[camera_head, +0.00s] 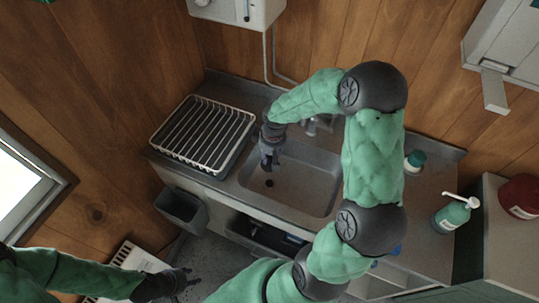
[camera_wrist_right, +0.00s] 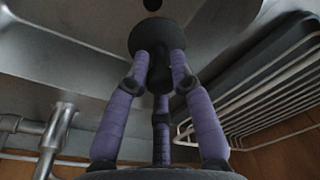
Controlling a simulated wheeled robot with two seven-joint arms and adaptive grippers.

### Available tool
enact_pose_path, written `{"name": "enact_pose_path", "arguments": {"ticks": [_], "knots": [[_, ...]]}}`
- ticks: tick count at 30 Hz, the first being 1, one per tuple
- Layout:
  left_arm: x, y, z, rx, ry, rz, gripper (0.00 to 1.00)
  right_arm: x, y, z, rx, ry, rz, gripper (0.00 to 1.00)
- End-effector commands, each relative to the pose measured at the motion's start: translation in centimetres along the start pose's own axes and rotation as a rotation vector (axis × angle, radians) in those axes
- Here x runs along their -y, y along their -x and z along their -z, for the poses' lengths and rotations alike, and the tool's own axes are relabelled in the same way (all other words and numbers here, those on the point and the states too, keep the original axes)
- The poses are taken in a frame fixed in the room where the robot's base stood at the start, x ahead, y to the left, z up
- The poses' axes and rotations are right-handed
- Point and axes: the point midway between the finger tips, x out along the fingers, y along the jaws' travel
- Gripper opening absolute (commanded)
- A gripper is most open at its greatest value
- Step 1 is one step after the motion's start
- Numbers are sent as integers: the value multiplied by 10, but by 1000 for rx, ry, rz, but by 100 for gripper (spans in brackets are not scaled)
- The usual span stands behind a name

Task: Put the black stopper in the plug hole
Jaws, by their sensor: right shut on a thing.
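The black stopper (camera_wrist_right: 157,38) is held between the purple fingers of my right gripper (camera_wrist_right: 160,70), which is shut on it. In the head view my right gripper (camera_head: 269,162) points down into the sink basin (camera_head: 310,188), and the stopper is hard to make out there. The dark round plug hole (camera_head: 269,183) is in the basin floor just below the fingertips. In the wrist view the plug hole (camera_wrist_right: 152,4) shows at the top edge, apart from the stopper. My left gripper (camera_head: 188,281) is low at the left, with its dark fingers spread, away from the sink.
A wire dish rack (camera_head: 203,133) stands on the drainer left of the basin. A tap (camera_head: 318,124) is behind the basin, partly hidden by my right arm. A soap bottle (camera_head: 452,215) and a small green-capped jar (camera_head: 414,161) stand at the right. A grey bin (camera_head: 181,210) hangs at the front.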

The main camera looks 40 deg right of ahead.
Motion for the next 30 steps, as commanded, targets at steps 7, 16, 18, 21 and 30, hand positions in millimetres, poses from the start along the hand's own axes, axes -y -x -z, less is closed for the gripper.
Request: {"name": "enact_pose_path", "arguments": {"ticks": [7, 16, 18, 21, 30], "knots": [[6, -18, 1, 0, 0, 0, 40, 0, -24, -3, 1, 0, 1, 0], [13, -35, 2, 0, 0, 0, 40, -1, -50, -5, 0, 1, 0, 0], [14, -40, 2, 0, 0, 0, 40, -1, -56, -6, 1, 1, 0, 0], [16, -46, 2, 0, 0, 0, 40, -2, -64, -7, 1, 0, 0, 0], [23, -66, 3, 0, 0, 0, 40, -2, -90, -9, 1, -1, 0, 0]]}}
